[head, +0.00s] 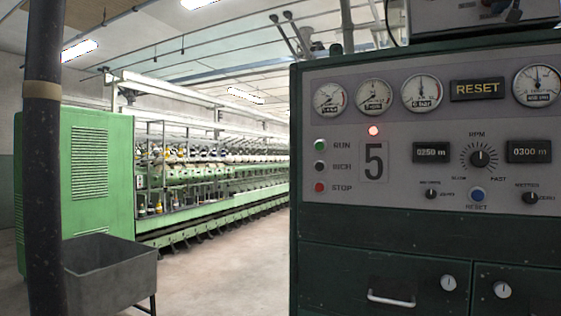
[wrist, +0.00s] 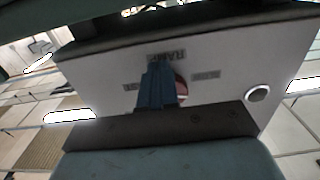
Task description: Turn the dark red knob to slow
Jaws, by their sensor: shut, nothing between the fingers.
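The dark red knob (wrist: 181,86) shows in the wrist view on a pale panel (wrist: 225,100). Most of it is hidden behind my gripper, and its pointer position cannot be read. My gripper (wrist: 156,72) has its blue fingers closed together in front of the knob. Whether they touch it I cannot tell. A label that seems to read RAMP (wrist: 166,56) appears upside down, with smaller blurred labels at either side of the knob. In the head view, a grey box (head: 440,14) on the green cabinet is cut off by the top edge; no red knob is clear there.
The panel also bears a round silver-rimmed part (wrist: 257,94). The cabinet (head: 320,235) carries gauges, a black RPM knob (head: 480,157), a blue reset button (head: 477,194) and a drawer handle (head: 391,299). A grey bin (head: 110,270) stands at left; the aisle floor between is clear.

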